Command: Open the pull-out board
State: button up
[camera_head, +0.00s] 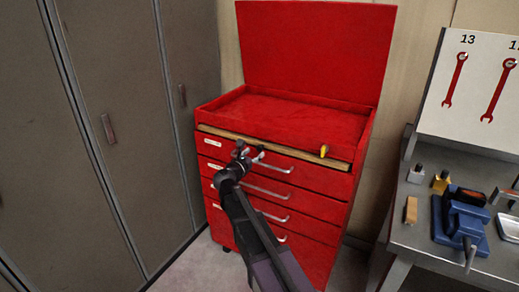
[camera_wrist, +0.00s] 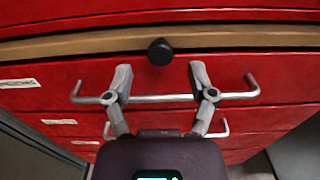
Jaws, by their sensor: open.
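The pull-out board (camera_head: 290,151) is a thin wooden strip below the top tray of the red tool cabinet (camera_head: 315,50). It looks pushed in, nearly flush with the front. In the wrist view the board's edge (camera_wrist: 225,41) runs across the top, with a round black knob (camera_wrist: 160,52) at its middle. My gripper (camera_head: 250,152) is in front of the cabinet, just below the board. In the wrist view my gripper (camera_wrist: 160,76) is open and empty. Its fingertips are on either side of the knob and slightly below it, not touching it.
Below the board are red drawers with silver bar handles; the top handle (camera_wrist: 160,98) lies behind my fingers in the wrist view. Grey lockers (camera_head: 120,90) stand left, a workbench with a blue vise (camera_head: 462,218) right.

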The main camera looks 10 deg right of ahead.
aim_at(259, 149)
jog(key=shift+x, duration=2.15)
grip_shut()
